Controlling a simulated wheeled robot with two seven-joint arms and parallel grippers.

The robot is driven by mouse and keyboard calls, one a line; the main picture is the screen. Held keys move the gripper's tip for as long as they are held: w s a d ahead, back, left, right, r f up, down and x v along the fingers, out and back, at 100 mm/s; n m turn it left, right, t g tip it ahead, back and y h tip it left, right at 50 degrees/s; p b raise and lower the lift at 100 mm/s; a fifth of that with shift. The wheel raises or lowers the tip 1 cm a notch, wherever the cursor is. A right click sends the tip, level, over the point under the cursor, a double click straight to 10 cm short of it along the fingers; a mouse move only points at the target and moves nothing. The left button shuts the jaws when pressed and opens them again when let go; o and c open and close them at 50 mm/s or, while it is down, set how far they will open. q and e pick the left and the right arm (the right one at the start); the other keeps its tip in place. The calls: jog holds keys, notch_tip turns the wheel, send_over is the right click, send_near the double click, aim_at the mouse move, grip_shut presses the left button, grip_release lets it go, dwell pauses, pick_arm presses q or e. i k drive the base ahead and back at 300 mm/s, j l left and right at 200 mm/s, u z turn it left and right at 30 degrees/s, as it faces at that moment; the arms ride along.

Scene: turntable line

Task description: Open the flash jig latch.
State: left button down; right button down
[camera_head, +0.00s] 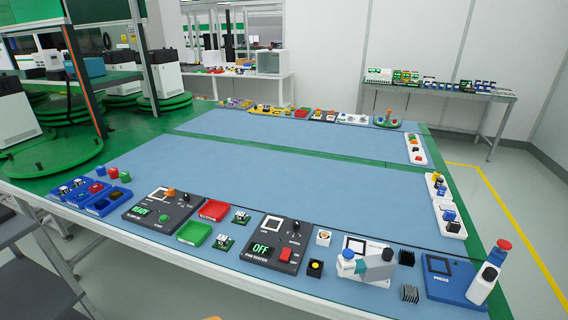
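A dark station with a green READY display (148,210) stands at the front left of the blue table. It has a white-framed square, an orange knob (169,192) and a green button. It may be the flash jig, but its label is too small to read. I cannot tell whether a latch on it is open or shut. Neither of my grippers can be made out.
Red (214,210) and green (194,233) trays, a fan tester (268,243) reading OFF, and a blue press station (453,278) line the front edge. Blue bins (108,201) stand at far left. The blue table's middle (280,180) is clear.

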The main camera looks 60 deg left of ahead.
aim_at(170, 192)
jog(key=u, duration=2.85)
jog(key=i+j+z, duration=0.75)
jog(key=j, duration=0.15)
jog(key=i+j+z, duration=0.2)
jog(key=j, duration=0.15)
jog(key=j+z, duration=0.25)
jog(key=i+j+z, duration=0.25)
jog(key=j, duration=0.3)
jog(key=k, duration=0.1)
